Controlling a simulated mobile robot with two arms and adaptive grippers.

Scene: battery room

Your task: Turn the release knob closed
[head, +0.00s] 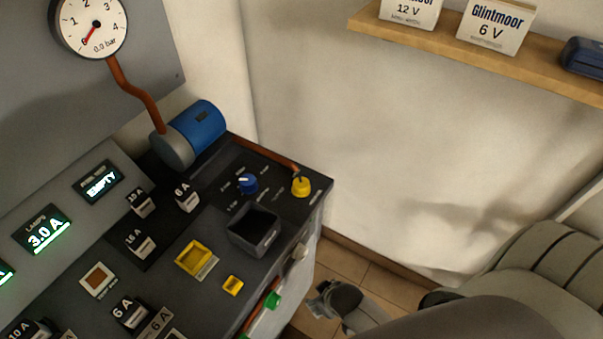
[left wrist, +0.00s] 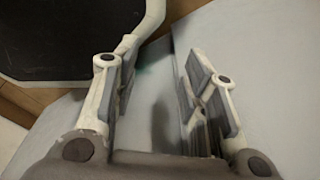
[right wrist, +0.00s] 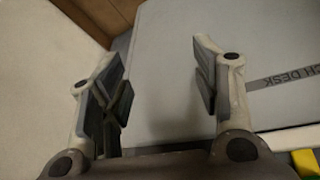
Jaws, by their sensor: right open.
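A yellow knob (head: 301,187) stands at the desk's far right corner, at the end of a copper pipe. A blue knob (head: 248,183) with a pale pointer stands left of it, with small labels around it. The labels are too small to read, so I cannot tell which is the release knob. My right gripper (head: 325,300) is low beside the desk's right side, apart from both knobs. In the right wrist view it (right wrist: 160,85) is open and empty, facing a grey panel. My left gripper (left wrist: 155,85) is open and empty in its wrist view, outside the head view.
The desk (head: 215,270) carries a black bin (head: 254,230), a yellow tray (head: 194,258) and several labelled blocks. A blue cylinder (head: 195,130) and a gauge (head: 90,25) are at the back. A shelf (head: 430,40) hangs on the wall.

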